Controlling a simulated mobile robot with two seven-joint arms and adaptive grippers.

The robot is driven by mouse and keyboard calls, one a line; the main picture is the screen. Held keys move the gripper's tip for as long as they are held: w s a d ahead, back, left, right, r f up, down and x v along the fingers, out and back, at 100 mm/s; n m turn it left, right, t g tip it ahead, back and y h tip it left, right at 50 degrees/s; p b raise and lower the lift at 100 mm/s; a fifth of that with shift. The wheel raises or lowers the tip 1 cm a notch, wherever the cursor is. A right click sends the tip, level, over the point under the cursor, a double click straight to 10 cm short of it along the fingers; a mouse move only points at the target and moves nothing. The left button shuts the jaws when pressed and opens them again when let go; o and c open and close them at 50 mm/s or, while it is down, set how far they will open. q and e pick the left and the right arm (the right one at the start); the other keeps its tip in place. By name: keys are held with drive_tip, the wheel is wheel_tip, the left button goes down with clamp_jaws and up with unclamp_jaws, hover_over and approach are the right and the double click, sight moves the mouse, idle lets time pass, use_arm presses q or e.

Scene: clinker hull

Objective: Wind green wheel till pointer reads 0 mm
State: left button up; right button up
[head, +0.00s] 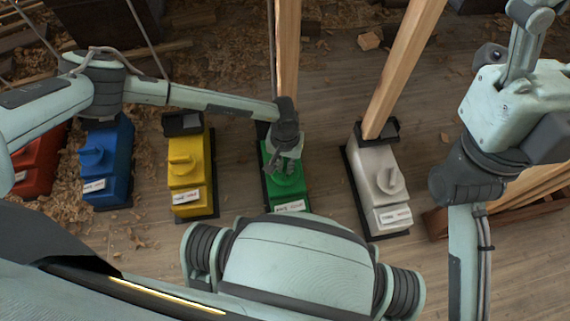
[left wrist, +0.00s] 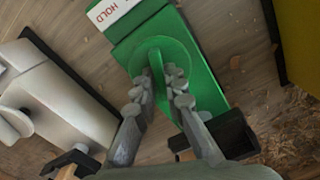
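The green wheel (left wrist: 157,70) is a round disc with a raised grip bar across it, on top of a green box (head: 274,153). A white and red label (left wrist: 110,12) on the box's end shows the word HOLD. My left gripper (head: 287,167) is over the wheel. In the left wrist view its fingertips (left wrist: 160,84) are drawn in on both sides of the grip bar and appear to touch it. The left hand partly covers the wheel in the head view. I cannot make out a pointer or mm scale. My right gripper is outside the views.
A yellow box (head: 186,168) and a blue box (head: 107,160) stand to the left, a red one (head: 40,160) farther left. A white box (head: 378,182) stands to the right. Wooden posts (head: 404,65) rise behind. Shavings litter the plank floor.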

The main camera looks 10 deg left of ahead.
sight(285, 168)
use_arm(q)
drive_tip(key=o, duration=0.4)
wheel_tip(285, 168, up, 12)
idle(0.5)
drive_tip(key=shift+s, duration=0.1)
idle(0.4)
